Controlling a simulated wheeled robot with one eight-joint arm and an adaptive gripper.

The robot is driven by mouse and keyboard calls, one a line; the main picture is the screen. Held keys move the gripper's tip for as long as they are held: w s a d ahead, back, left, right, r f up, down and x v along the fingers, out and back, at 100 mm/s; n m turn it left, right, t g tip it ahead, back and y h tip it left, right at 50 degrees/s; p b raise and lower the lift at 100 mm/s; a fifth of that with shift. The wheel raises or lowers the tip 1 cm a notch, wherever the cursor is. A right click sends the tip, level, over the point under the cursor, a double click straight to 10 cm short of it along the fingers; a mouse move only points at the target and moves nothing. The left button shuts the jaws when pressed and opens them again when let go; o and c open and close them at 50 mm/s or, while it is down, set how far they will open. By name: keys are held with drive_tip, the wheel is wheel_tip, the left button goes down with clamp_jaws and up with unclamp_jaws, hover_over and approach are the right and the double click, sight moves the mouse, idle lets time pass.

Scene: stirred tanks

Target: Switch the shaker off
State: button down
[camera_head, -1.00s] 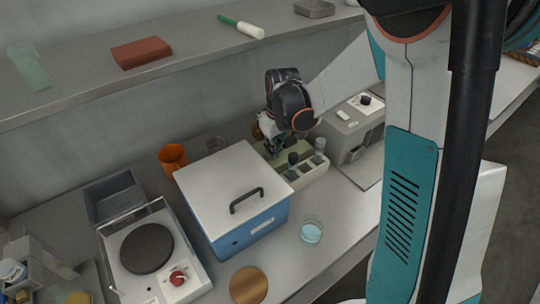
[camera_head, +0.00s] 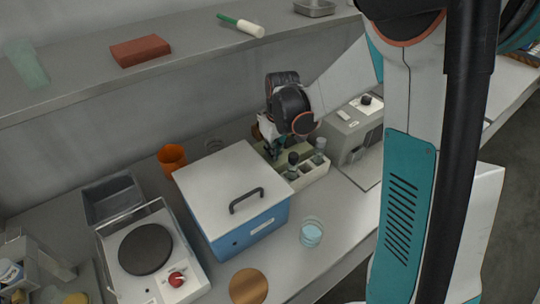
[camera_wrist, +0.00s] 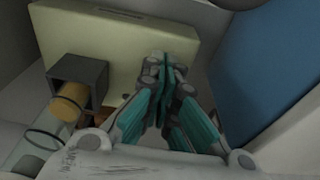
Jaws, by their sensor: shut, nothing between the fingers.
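No label reading "shaker" is legible. A white device (camera_head: 190,280) at the lower left has a round black platform (camera_head: 146,249), a red knob (camera_head: 176,279) and a raised frame. A grey box (camera_head: 345,142) at the right has a black knob (camera_head: 365,99) and a small white part on top. I cannot tell for sure which is the shaker. My gripper (camera_head: 275,148) is beside the grey box, over the back end of the cream rack (camera_head: 312,178), partly hidden by my wrist.
A blue box with white lid (camera_head: 225,185) stands between the white device and the rack. An orange cup (camera_head: 172,158), a grey bin (camera_head: 112,200), a glass dish (camera_head: 311,233) and a copper disc (camera_head: 248,286) stand around it. A shelf (camera_head: 185,50) runs behind.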

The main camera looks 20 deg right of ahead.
drive_tip(key=shift+r+p, duration=2.3)
drive_tip(key=shift+r, duration=1.2)
drive_tip(key=s+r+m+t, duration=0.2)
drive_tip(key=s+r, duration=0.9)
drive_tip(key=s+r+m+t+b, duration=0.1)
drive_tip(key=s+t, duration=0.2)
drive_tip(key=s, duration=0.9)
drive_tip(key=shift+m+h+b, duration=0.3)
